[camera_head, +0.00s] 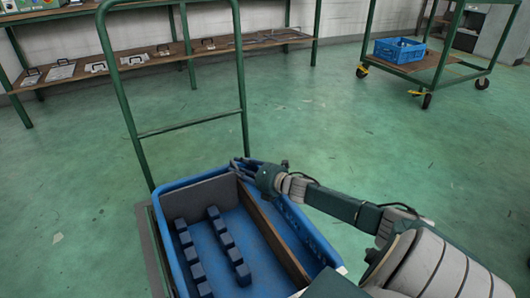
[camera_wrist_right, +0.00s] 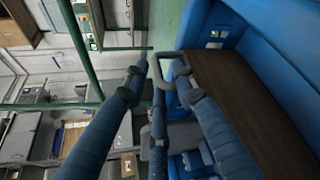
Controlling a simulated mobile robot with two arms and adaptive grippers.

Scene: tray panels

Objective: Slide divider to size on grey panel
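A blue tray (camera_head: 318,237) holds a long brown divider (camera_head: 272,238), which runs lengthwise near its right wall. A grey panel (camera_head: 205,197) stands across the tray's far end. My right gripper (camera_head: 236,170) is at the far right corner, close above the panel and the divider's far end. The brown divider (camera_wrist_right: 245,100) fills the right of that view. My left gripper is not in view.
Two rows of blue blocks (camera_head: 228,245) stand on the tray floor. The tray sits on a trolley with a green frame (camera_head: 130,110). A shelf (camera_head: 170,52) with handled panels stands behind. Another trolley (camera_head: 440,65) carries a blue crate (camera_head: 399,50). The floor between is clear.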

